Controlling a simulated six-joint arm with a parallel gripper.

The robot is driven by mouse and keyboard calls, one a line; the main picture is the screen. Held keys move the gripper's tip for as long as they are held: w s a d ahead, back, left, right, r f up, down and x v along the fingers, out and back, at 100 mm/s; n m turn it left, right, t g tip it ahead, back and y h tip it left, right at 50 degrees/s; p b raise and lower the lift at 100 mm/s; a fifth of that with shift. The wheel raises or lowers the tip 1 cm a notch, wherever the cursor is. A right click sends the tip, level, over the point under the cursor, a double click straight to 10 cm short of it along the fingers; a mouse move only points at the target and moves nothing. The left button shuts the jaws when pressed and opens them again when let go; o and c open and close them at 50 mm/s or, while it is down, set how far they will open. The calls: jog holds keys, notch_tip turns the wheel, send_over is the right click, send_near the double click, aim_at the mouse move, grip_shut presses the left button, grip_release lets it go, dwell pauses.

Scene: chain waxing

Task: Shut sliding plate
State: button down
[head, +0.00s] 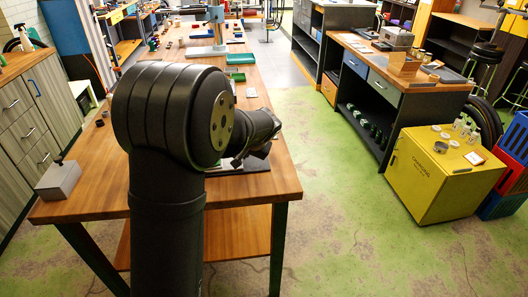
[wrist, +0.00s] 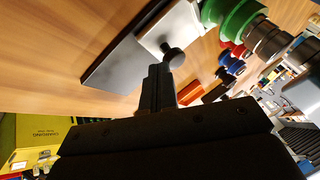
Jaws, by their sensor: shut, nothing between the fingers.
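In the wrist view, a pale grey plate (wrist: 166,27) lies against a darker flat grey slab (wrist: 117,62) on the wooden bench. A round black knob (wrist: 173,56) stands at the pale plate's near edge; I take this to be the sliding plate. My gripper (wrist: 160,76) is shut and empty, its fingertips close to the knob. I cannot tell whether they touch it. In the head view, my gripper (head: 250,157) is low over a dark flat base (head: 250,167) at the bench's right side, and my arm hides much of that area.
The wooden bench (head: 95,190) has a grey block (head: 59,180) at its front left corner. Green (wrist: 235,14), red, blue and black rolls stand right of the plate in the wrist view. A yellow cabinet (head: 435,180) stands on the floor at right.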

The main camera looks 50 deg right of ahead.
jog(key=shift+w+a, duration=0.6)
jog(key=shift+a, duration=0.05)
jog(key=shift+s+d, duration=0.15)
jog(key=shift+s, duration=0.3)
jog(key=s, duration=0.1)
jog(key=s+d, duration=0.1)
jog(key=s, duration=0.1)
jog(key=shift+s+d+r, duration=0.15)
jog(key=shift+r, duration=0.2)
jog(key=v, duration=1)
jog(key=shift+f, duration=0.1)
